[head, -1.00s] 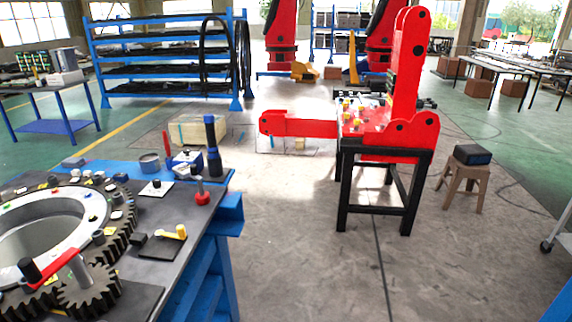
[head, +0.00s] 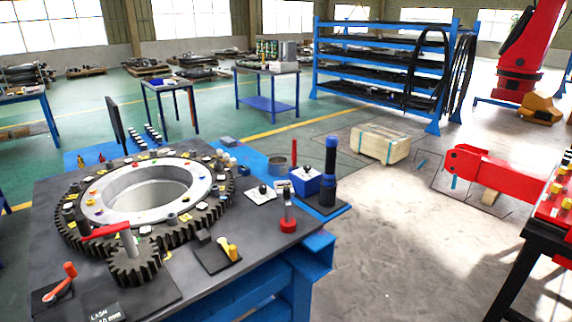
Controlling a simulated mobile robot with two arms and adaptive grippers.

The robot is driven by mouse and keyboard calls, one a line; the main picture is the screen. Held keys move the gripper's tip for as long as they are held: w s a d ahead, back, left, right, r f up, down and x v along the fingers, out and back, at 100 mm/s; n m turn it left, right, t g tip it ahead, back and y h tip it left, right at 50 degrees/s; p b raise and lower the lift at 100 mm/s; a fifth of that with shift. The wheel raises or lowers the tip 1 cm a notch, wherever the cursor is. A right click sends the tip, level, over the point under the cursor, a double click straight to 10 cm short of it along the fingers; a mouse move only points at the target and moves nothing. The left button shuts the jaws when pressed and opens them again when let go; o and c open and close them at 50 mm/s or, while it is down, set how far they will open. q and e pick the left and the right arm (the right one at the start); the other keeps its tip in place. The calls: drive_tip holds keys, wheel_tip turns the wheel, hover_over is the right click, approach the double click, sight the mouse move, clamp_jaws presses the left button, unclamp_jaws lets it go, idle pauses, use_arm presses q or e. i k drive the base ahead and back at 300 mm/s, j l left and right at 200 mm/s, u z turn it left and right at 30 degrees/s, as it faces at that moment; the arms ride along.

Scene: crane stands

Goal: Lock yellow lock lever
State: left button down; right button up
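The yellow lock lever (head: 231,250) sits on a small dark plate (head: 212,259) on the grey workbench top (head: 190,290), near its right front edge. Its short yellow handle points toward the front right of the picture. I cannot tell from its pose whether it is locked. A dark block (head: 203,237) stands just behind it. Neither of my grippers shows in the head view.
A large gear ring (head: 146,192) and a small gear (head: 136,265) with a red handle stand left of the lever. Open floor (head: 400,240) lies right of the bench.

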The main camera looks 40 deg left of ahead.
sight(231, 249)
drive_tip(key=i+l+u, duration=0.25)
drive_tip(key=l+u, duration=0.25)
drive_tip(key=i+l+u, duration=0.25)
drive_tip(key=l, duration=0.2)
drive_tip(key=l+u, duration=0.25)
drive_tip(key=k+l, duration=0.05)
drive_tip(key=l, duration=0.05)
